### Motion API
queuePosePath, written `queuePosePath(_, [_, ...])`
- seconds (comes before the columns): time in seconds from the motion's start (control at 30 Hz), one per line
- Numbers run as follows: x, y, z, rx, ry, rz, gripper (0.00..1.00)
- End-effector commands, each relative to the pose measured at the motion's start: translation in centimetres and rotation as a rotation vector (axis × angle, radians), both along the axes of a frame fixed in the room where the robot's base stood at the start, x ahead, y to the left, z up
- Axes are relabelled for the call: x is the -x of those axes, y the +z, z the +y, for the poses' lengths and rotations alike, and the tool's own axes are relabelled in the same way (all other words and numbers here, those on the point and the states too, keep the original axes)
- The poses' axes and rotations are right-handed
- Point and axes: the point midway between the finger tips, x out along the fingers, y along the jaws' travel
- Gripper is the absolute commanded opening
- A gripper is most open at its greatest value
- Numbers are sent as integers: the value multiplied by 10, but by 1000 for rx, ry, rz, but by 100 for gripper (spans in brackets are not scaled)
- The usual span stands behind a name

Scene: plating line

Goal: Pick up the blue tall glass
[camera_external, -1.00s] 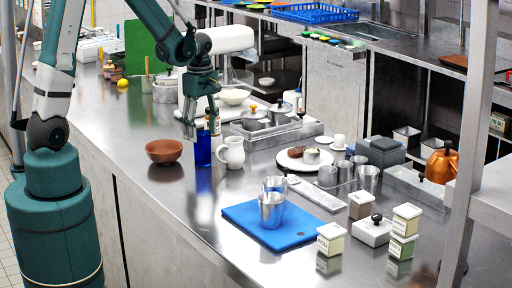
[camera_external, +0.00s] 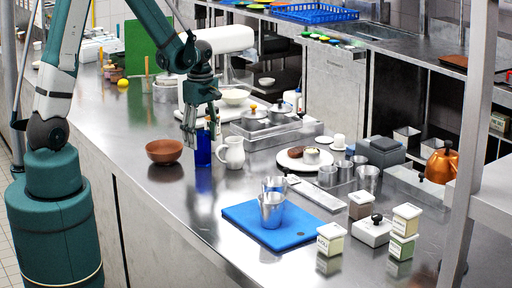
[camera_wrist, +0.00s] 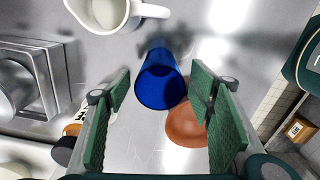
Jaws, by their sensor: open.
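The blue tall glass (camera_external: 203,152) stands upright on the steel counter, between the brown bowl and the white pitcher. My gripper (camera_external: 200,135) is at its upper end in the external view and hides part of its rim. In the wrist view the glass (camera_wrist: 161,80) shows its open mouth, just beyond and between the two green finger pads. My gripper (camera_wrist: 160,115) is open in the wrist view, with the fingers spread wider than the glass. No contact with the glass shows.
The brown bowl (camera_external: 164,151) stands close left of the glass, and the white pitcher (camera_external: 232,152) close right. A bottle, partly hidden, stands behind the gripper. A blue board (camera_external: 238,229) with metal cups lies nearer the front. The counter in front of the glass is clear.

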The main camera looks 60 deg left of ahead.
Motion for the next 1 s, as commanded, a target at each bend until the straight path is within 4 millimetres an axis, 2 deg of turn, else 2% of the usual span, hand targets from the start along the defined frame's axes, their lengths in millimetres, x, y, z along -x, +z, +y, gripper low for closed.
queuePosePath(0.27, [0, -4, 0, 0, 0, 0, 53])
queuePosePath(0.8, [-1, -46, -2, 0, 0, 0, 53])
queuePosePath(1.0, [-1, -52, -2, 0, 0, 0, 53])
